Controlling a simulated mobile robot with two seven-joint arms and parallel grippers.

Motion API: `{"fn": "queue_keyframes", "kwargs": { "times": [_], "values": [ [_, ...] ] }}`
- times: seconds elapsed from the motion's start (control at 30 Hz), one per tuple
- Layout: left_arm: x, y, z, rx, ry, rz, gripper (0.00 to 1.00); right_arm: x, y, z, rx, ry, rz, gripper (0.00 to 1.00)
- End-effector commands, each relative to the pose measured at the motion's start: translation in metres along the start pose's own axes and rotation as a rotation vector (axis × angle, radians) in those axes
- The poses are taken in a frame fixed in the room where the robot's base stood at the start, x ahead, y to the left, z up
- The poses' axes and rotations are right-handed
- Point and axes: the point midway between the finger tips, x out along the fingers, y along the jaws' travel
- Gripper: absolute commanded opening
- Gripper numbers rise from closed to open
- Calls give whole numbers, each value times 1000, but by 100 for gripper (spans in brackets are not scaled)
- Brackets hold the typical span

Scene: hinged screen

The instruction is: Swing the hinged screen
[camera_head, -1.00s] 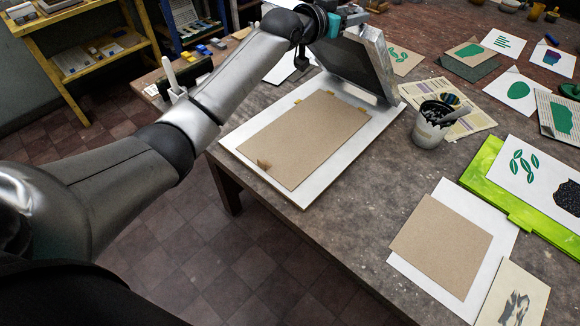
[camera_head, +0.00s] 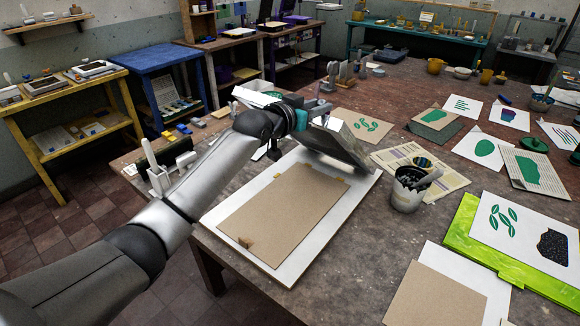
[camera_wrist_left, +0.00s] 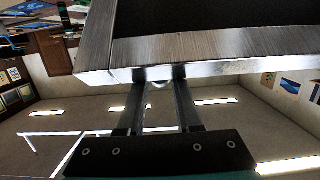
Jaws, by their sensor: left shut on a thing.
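The hinged screen (camera_head: 342,146) is a grey metal frame at the far end of a white baseboard (camera_head: 263,265). It stands tilted, raised off the board. A brown sheet (camera_head: 285,207) lies flat on the board, held by small tan tabs. My left gripper (camera_head: 322,114) is at the screen's raised upper edge, partly hidden by its own wrist. In the left wrist view, the two fingers of my left gripper (camera_wrist_left: 160,80) meet the brushed metal bar of the screen frame (camera_wrist_left: 205,48) and are shut on it. My right gripper is not in view.
A green board (camera_head: 470,222) and a brown sheet on white paper (camera_head: 435,300) lie nearer right. A brush holder (camera_head: 165,175) stands left of the board.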

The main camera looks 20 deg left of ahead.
Motion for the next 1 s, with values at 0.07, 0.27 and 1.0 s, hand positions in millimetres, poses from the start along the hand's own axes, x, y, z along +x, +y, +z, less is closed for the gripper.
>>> {"fn": "queue_keyframes", "kwargs": {
  "times": [0.07,0.27,1.0],
  "values": [
    [-4,1,16,-1,-24,1,0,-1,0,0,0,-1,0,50],
    [-15,1,31,-2,-25,0,0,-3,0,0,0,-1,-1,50],
    [-54,1,85,-2,-23,1,0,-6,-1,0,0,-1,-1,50]
  ]
}}
